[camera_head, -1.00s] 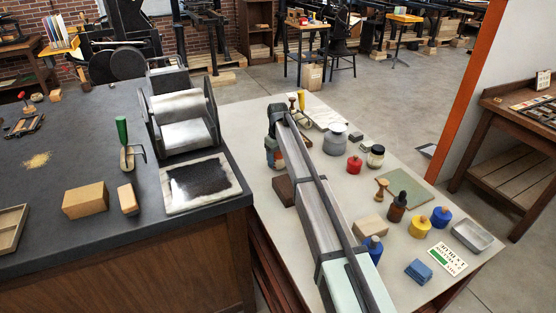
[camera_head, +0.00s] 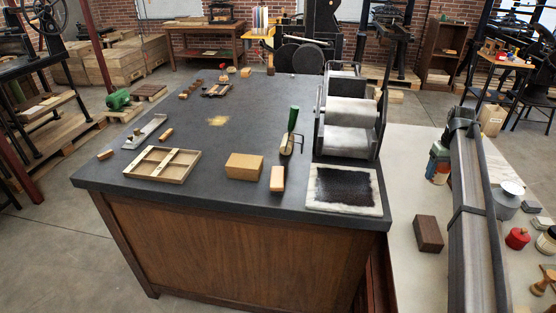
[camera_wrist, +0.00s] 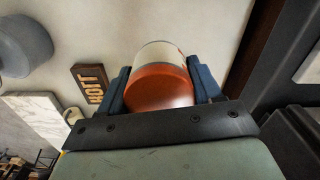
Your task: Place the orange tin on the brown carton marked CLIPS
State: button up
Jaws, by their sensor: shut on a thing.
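The orange tin (camera_wrist: 157,88), with a pale band, is between the blue fingers of my gripper (camera_wrist: 160,84) in the wrist view. In the head view the tin (camera_head: 437,172) is partly hidden by my gripper (camera_head: 442,150), near the left side of the pale table. My gripper is shut on it. A dark brown block (camera_head: 429,233) lies on the pale table, nearer the camera than the tin. Two tan-brown blocks, one large (camera_head: 244,166) and one small (camera_head: 277,179), sit on the dark bench. I cannot read CLIPS on any of them.
A proofing press (camera_head: 350,125) and an inked slab (camera_head: 344,190) stand at the dark bench's right edge. A green-handled tool (camera_head: 290,130) and a shallow wooden tray (camera_head: 162,164) are on the bench. A grey jar (camera_head: 508,195) and red pot (camera_head: 517,238) stand right of my arm.

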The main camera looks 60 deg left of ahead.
notch_tip(320, 180, up, 20)
jog(key=n, duration=0.9)
send_over(245, 161)
notch_tip(245, 161, down, 5)
jog(key=shift+a+f, duration=0.15)
jog(key=shift+f, duration=5.15)
jog(key=shift+f, duration=0.1)
jog(key=o, duration=1.2)
